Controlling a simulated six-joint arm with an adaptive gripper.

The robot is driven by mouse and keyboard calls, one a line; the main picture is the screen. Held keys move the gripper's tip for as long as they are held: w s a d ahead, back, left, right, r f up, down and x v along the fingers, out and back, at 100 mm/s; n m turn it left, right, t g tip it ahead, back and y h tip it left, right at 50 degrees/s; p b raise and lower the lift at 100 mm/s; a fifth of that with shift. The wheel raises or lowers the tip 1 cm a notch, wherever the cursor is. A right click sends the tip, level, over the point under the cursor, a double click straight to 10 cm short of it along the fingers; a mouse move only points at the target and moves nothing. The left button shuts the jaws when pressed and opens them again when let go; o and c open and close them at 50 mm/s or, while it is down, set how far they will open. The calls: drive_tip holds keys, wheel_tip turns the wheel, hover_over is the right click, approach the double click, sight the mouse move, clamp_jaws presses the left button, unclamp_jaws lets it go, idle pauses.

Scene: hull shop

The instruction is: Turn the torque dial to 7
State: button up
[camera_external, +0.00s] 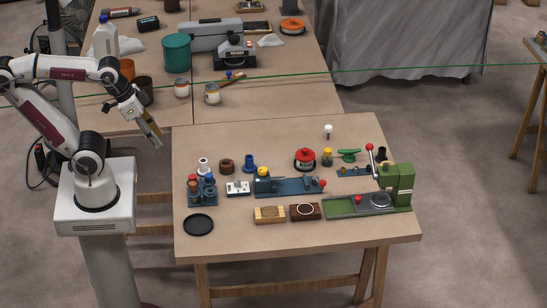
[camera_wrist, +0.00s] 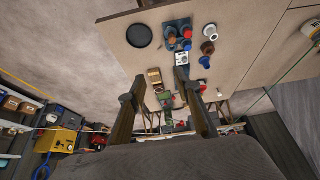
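I cannot tell for certain which thing is the torque dial, and no numbers are readable. A small white box with dark details on top (camera_external: 237,188) stands on the front table; it also shows in the wrist view (camera_wrist: 181,59). A round red-topped black device (camera_external: 305,158) stands toward the back of the same table. My gripper (camera_external: 153,139) is in the air left of the table, well away from both, pointing down and right. In the wrist view its two fingers (camera_wrist: 158,80) are spread with nothing held between them.
The front table (camera_external: 232,258) also holds a blue rack of cylinders (camera_external: 202,197), a black disc (camera_external: 198,225), a blue fixture (camera_external: 292,187), two small blocks and a green lever press (camera_external: 398,181). The table's front strip is clear. A second table stands behind.

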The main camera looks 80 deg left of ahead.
drive_tip(key=f, duration=0.1)
drive_tip(key=m+g, duration=0.5)
drive_tip(key=m, duration=0.1)
hover_over(237, 181)
drive_tip(key=f, duration=1.8)
drive_tip(key=shift+s+f, duration=0.25)
drive_tip(key=shift+f, duration=0.15)
drive_tip(key=shift+w+m, duration=0.15)
drive_tip(key=shift+m, duration=0.55)
drive_tip(key=shift+f, duration=0.1)
drive_tip(key=shift+f, duration=3.75)
clamp_jaws()
